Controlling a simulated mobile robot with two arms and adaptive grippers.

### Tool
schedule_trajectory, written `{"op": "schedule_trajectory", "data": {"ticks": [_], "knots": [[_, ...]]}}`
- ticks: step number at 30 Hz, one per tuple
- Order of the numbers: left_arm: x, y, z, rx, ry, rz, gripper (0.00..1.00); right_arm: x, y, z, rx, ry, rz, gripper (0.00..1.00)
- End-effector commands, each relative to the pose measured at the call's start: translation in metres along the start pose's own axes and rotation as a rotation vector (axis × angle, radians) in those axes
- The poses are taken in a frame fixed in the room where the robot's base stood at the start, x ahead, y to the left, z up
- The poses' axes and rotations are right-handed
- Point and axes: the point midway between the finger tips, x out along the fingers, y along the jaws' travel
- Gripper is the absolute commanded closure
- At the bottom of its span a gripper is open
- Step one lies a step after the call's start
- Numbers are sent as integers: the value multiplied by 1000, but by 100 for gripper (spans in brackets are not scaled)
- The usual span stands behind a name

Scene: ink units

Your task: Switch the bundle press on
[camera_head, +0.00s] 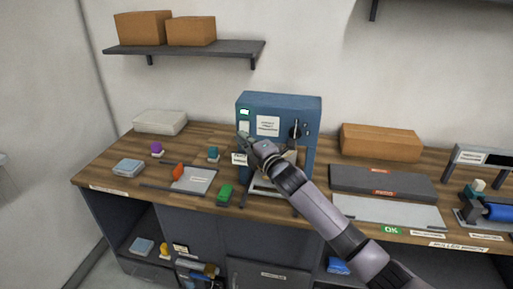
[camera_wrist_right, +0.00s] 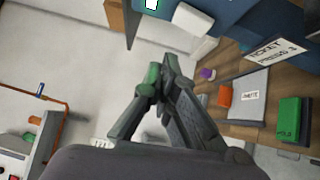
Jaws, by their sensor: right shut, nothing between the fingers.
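A blue press (camera_head: 308,104) stands at the back of the workbench, with a white label, a dark lever and a small lit green panel (camera_head: 244,112) on its front. A pale switch-like plate (camera_head: 244,126) sits just below the panel. My right gripper (camera_head: 243,136) is shut and empty, its tips close in front of the plate; contact cannot be told. In the right wrist view the shut fingers (camera_wrist_right: 160,75) show near the blue press front (camera_wrist_right: 225,14), and a green patch shows at one fingertip. My right arm hides the press's lower part. My left gripper is not in view.
On the bench (camera_head: 120,180) lie a grey plate (camera_head: 200,182), an orange piece (camera_head: 178,171), a green block (camera_head: 225,192) and a purple piece (camera_head: 156,148). A cardboard box (camera_head: 380,142) and dark tray (camera_head: 375,182) are right of the press. A shelf (camera_head: 215,48) hangs above left.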

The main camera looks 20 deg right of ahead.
Motion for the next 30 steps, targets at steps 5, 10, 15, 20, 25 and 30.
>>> {"op": "schedule_trajectory", "data": {"ticks": [5, 10, 15, 20, 25, 30], "knots": [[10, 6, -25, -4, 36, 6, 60, -28, 3, 0, -5, 1, 1, 100], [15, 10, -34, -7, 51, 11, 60, -52, 9, 1, -4, 1, 1, 100], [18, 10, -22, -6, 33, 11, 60, -66, 13, 1, -2, 0, 1, 100], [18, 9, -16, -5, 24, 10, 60, -69, 14, 2, -2, 0, 0, 100], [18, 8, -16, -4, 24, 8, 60, -69, 14, 1, -1, 0, 1, 100], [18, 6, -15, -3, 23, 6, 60, -69, 14, 1, -1, 0, 1, 100]]}}
